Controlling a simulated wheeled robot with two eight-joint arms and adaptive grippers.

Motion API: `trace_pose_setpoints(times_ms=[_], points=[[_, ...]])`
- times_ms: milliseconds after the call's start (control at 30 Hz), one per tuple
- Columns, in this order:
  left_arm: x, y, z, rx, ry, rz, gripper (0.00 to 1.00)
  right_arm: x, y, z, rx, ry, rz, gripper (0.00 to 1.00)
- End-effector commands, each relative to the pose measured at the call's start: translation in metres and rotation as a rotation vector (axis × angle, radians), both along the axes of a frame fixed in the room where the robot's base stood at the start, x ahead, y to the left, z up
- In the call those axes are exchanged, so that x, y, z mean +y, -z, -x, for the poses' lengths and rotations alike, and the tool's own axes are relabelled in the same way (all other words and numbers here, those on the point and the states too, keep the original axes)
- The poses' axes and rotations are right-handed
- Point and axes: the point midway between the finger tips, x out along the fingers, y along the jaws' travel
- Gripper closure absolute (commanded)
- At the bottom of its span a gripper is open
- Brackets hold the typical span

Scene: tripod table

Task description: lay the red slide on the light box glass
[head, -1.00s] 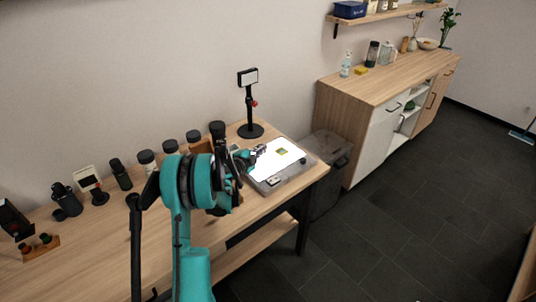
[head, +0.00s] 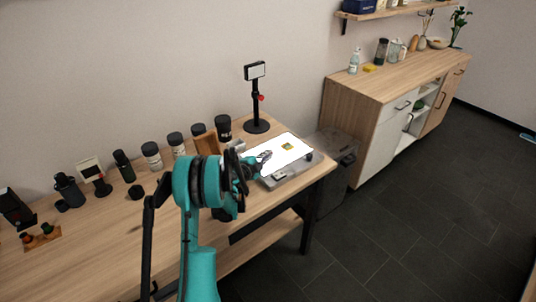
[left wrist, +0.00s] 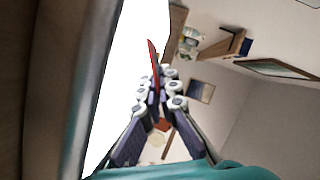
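The red slide (left wrist: 152,62) shows thin and edge-on in the left wrist view, between the fingertips of my left gripper (left wrist: 158,92), which is shut on it. The bright white light box glass (left wrist: 118,75) fills the area left of the slide there. In the head view my left gripper (head: 265,157) is over the left part of the light box glass (head: 292,158); the red slide cannot be made out there. Whether the slide touches the glass I cannot tell. My right gripper is not in view.
A yellowish slide (head: 287,147) lies on the glass toward the back. A small dark-and-light item (head: 279,177) is at the box's front edge. A stand with a small screen (head: 257,98) rises behind. Several dark-lidded jars (head: 151,155) line the table's back.

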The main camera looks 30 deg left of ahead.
Motion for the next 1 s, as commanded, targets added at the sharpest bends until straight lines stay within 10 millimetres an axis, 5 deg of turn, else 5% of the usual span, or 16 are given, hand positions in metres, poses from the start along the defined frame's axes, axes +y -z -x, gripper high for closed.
trace_pose_setpoints(times_ms=[233,367,733,1000], points=[[0.0,0.0,0.0,0.0,0.0,0.0,1.0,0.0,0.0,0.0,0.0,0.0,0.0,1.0],[0.0,0.0,0.0,0.0,0.0,0.0,0.71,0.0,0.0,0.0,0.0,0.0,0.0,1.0],[0.001,-0.001,0.005,0.0,-0.001,0.0,0.71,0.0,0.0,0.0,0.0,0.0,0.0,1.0],[0.003,-0.01,0.053,0.0,-0.004,0.0,0.71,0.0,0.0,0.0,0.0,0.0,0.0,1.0]])
